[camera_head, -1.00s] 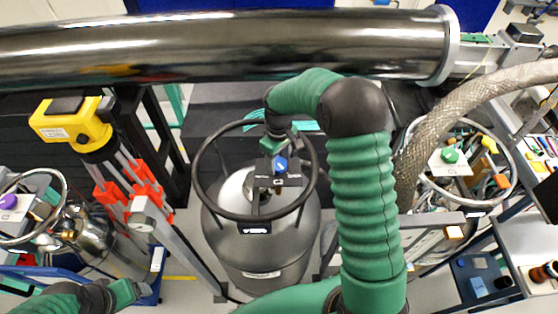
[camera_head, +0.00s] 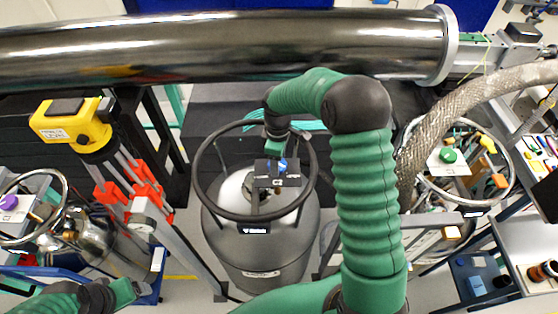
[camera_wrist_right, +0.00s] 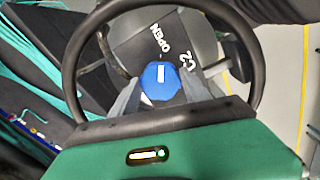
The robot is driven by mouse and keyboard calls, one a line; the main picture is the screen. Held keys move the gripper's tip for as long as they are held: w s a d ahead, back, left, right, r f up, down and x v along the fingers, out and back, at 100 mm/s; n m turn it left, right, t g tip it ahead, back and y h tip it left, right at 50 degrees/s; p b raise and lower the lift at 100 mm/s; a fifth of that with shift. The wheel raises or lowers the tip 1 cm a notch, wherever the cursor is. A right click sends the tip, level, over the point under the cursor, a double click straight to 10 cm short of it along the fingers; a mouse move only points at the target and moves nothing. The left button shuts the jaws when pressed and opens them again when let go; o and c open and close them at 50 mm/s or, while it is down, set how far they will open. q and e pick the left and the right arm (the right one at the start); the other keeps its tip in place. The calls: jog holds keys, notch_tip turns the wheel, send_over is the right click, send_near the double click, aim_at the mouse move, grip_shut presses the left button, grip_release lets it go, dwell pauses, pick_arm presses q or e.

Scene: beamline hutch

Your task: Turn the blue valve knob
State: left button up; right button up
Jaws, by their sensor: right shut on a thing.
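The blue valve knob (camera_wrist_right: 160,82) has a white index line and sits on a grey panel lettered "OPEN" and "C2" in the right wrist view. In the head view the blue knob (camera_head: 283,166) is partly hidden by my right gripper (camera_head: 277,150), which comes down from above, inside the black ring of the grey tank (camera_head: 265,245). In the wrist view my right gripper (camera_wrist_right: 160,90) has one grey finger on each side of the knob and is shut on it. My left gripper (camera_head: 125,292) is at the lower left, away from the knob; its jaws are unclear.
The black ring (camera_head: 205,190) surrounds the valve. A big dark pipe (camera_head: 220,48) crosses behind. A yellow device (camera_head: 72,124) on a stand is left. Tanks with a purple knob (camera_head: 8,202) and a green knob (camera_head: 448,155) flank it. A braided hose (camera_head: 430,130) hangs right.

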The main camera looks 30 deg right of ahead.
jog(key=shift+w, duration=0.15)
jog(key=o, duration=1.4)
jog(key=shift+w+a+f, duration=0.1)
jog(key=shift+w, duration=0.1)
jog(key=shift+r, duration=0.25)
pick_arm(q)
jog(key=b+x, duration=0.2)
jog(key=x, duration=0.1)
jog(key=b+x, duration=0.1)
jog(key=b, duration=0.1)
jog(key=shift+s+f, duration=0.25)
pick_arm(e)
notch_tip(320, 180, up, 16)
jog(key=shift+w+r, duration=0.1)
